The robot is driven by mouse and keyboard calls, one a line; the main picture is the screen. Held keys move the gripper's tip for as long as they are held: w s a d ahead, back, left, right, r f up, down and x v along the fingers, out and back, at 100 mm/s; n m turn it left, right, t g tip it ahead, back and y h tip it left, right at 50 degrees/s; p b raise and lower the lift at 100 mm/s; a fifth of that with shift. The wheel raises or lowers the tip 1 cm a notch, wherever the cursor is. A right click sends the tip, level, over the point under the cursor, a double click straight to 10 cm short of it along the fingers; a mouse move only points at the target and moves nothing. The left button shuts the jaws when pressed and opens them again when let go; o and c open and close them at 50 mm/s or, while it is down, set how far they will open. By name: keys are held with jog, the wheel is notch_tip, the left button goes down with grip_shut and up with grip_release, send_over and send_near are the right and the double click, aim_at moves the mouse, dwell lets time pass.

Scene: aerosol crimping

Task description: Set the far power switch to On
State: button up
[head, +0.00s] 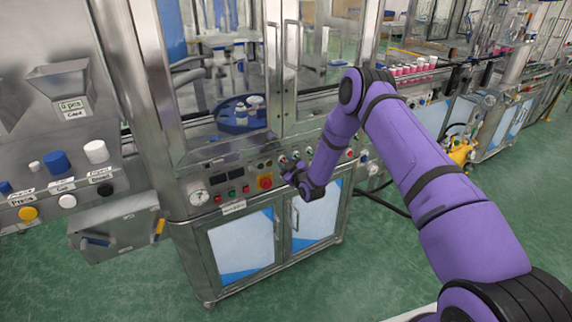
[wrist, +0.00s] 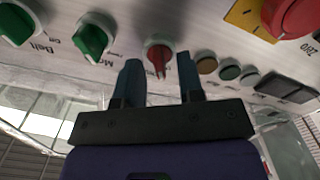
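A red rotary switch (wrist: 159,57) sits on the light panel in the wrist view, with its pointer ridge roughly upright in that picture. Its label is hidden or too blurred to read. My gripper (wrist: 159,70) is open, with one dark finger on each side of this switch. A gap shows between each finger and the knob, though I cannot tell how deep the tips reach. In the head view, my gripper (head: 290,163) is at the right part of the steel cabinet's control panel. The switch is hidden behind it there.
Two green rotary switches (wrist: 93,39) are left of the red one in the wrist view, one labelled Belt. Small round buttons (wrist: 229,72) and a large red emergency button (wrist: 290,15) on yellow are to the right. The emergency button (head: 265,182) also shows in the head view.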

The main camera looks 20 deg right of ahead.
jog(key=shift+w, duration=0.2)
grip_shut()
jog(key=shift+m, duration=0.3)
jog(key=m, duration=1.1)
jog(key=shift+d, duration=0.1)
jog(key=shift+m, duration=0.3)
dwell(0.4)
